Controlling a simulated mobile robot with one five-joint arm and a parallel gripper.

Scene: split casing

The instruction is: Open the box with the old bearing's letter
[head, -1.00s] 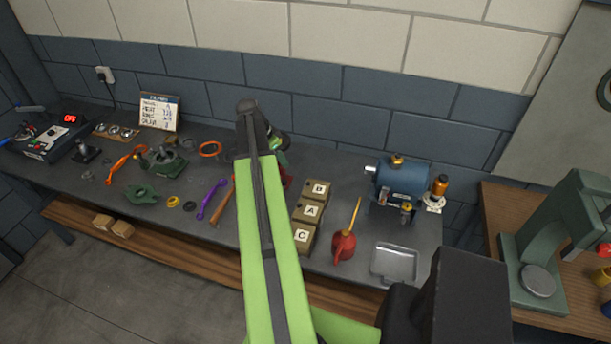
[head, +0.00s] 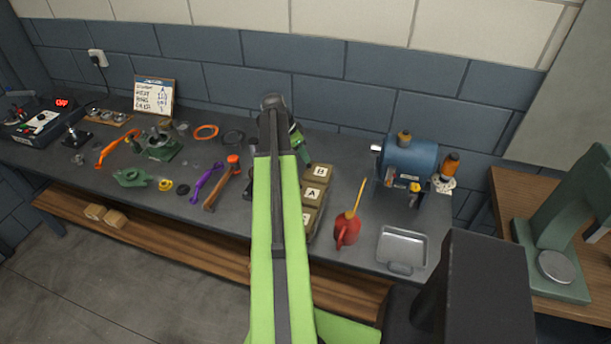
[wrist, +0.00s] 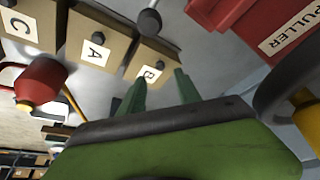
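Three tan boxes stand in a row on the bench: box B (head: 318,171), box A (head: 312,194) and box C, mostly hidden by my arm in the head view. The wrist view shows box C (wrist: 22,26), box A (wrist: 97,50) and box B (wrist: 152,70), all closed. My gripper (wrist: 160,78) is open and empty, its two green fingers apart close to box B; I cannot tell if they touch it. In the head view my arm covers much of the gripper. A written board (head: 154,97) stands at the back; its text is too small to read surely.
A red case labelled PULLER (wrist: 265,30) lies beside box B. A red oil can (head: 347,230) and a metal tray (head: 402,249) stand right of the boxes, with a blue machine (head: 408,163) behind. Tools, rings and a hammer (head: 222,184) lie to the left.

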